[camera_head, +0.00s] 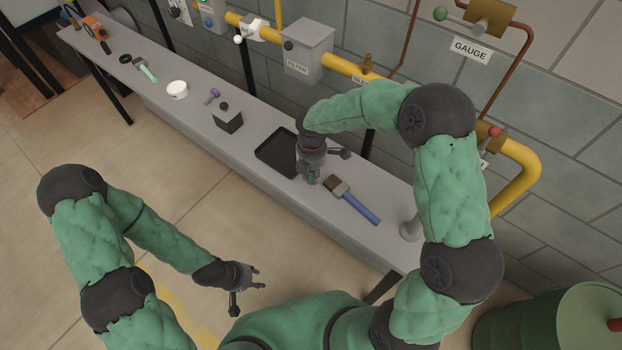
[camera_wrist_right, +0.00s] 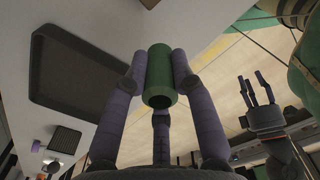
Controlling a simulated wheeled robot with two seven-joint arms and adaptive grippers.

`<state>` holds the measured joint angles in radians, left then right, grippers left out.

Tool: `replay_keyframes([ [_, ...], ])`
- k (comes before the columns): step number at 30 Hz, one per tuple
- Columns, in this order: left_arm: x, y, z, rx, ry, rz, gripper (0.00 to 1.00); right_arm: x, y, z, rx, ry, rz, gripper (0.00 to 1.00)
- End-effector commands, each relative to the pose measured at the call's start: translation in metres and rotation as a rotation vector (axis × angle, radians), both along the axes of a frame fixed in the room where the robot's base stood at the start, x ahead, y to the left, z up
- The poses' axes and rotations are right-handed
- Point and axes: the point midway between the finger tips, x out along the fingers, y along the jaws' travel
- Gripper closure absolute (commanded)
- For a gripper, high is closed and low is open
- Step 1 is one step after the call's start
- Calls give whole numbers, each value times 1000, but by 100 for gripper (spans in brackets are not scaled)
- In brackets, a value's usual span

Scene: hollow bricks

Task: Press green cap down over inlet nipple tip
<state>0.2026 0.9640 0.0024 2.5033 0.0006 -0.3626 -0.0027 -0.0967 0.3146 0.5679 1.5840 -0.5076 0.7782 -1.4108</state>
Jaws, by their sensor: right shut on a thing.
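The green cap (camera_wrist_right: 159,78) is a hollow green cylinder held between the fingers of my right gripper (camera_wrist_right: 159,75) in the right wrist view. Its open end faces the wrist camera. In the head view my right gripper (camera_head: 312,178) is above the bench between the dark tray and the brush, and only a bit of green shows there. My left gripper (camera_head: 246,289) is open and empty, off the bench's front.
The filter box (camera_head: 308,52) and yellow pipe (camera_head: 340,65) run along the wall behind.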

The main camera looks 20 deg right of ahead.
Motion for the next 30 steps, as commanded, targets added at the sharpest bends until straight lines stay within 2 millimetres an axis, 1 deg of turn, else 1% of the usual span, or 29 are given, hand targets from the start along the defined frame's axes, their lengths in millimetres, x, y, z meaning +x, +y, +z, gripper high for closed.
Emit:
replay_keyframes([
  [1,0,0,-2,0,0,0,60,3,-1,-4,0,0,-1,100],
  [5,0,0,-3,0,0,0,60,7,-1,-8,0,0,0,100],
  [8,0,0,-6,0,0,0,60,12,-2,-15,0,0,0,100],
  [9,0,0,-7,0,0,0,60,15,-2,-19,0,0,0,100],
  [12,0,0,-12,0,0,0,60,14,-2,-35,0,3,1,100],
  [15,0,0,-14,0,0,0,60,14,-2,-43,0,-1,0,100],
  [23,0,0,-13,0,0,0,60,14,-2,-42,0,-1,0,100],
  [28,0,0,-15,0,0,0,60,14,-2,-47,0,0,0,100],
  [29,0,0,-15,0,0,0,60,14,-2,-47,0,-1,0,69],
  [30,0,0,-14,0,0,0,60,14,-2,-47,0,-1,0,57],
])
